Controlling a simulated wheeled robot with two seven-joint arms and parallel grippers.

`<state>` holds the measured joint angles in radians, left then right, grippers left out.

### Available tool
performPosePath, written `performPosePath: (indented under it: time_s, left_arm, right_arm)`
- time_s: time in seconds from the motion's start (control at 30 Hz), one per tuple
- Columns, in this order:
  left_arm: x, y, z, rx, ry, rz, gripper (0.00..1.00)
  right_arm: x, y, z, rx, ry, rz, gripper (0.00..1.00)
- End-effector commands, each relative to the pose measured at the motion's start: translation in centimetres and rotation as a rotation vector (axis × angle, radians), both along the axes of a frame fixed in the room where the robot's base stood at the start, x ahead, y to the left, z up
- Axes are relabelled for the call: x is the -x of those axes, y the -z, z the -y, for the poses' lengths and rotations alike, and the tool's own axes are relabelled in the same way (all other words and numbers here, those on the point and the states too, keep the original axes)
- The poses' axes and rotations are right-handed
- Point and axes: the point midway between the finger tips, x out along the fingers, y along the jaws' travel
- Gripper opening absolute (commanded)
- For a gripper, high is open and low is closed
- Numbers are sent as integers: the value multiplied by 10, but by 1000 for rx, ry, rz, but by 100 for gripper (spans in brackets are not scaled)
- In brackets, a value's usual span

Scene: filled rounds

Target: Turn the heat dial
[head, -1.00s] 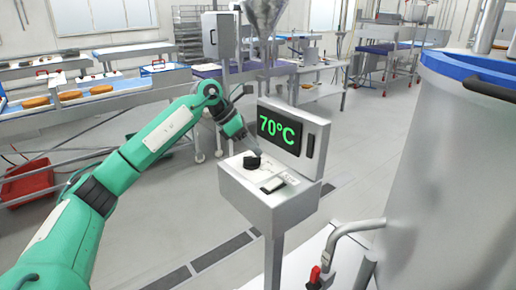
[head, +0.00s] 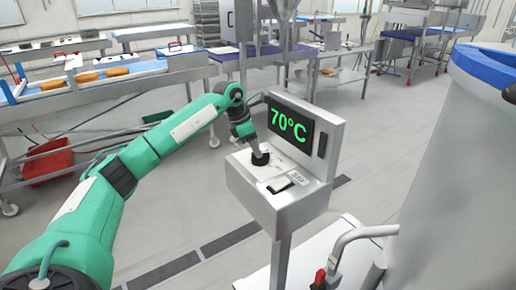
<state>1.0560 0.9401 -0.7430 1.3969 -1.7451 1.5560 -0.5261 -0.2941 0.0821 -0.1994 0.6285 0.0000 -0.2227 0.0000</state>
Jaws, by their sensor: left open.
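The black heat dial (head: 260,158) sits on the sloped top of the grey control box (head: 280,205). The box's screen (head: 291,125) reads 70°C in green. My left gripper (head: 256,150) comes in from the left and points down at the dial, with its tips right at the dial's top. It is open; the tips are small, and I cannot tell whether they touch the dial. My right gripper is not in view.
A black switch (head: 280,185) lies on the box to the right of the dial. A large steel vat (head: 450,180) with a blue rim stands at the right. A bent pipe with a red-handled valve (head: 319,278) is in front.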

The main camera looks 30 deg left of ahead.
Motion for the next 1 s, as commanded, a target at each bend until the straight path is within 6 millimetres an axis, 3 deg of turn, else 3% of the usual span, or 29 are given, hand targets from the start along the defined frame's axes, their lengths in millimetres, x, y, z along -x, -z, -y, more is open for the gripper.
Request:
performPosePath:
  time_s: [0.2, 0.5, 0.73, 1.0]
  left_arm:
    - [-5, 18, 6, 0, 1, 0, 42]
    - [-6, 20, 6, 0, 1, 1, 42]
    - [-6, 20, 6, 0, 1, 1, 0]
    - [-6, 20, 6, 0, -19, 1, 0]
  right_arm:
    - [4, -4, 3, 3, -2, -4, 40]
    - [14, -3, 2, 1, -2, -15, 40]
    - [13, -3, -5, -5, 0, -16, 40]
    - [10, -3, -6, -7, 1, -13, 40]
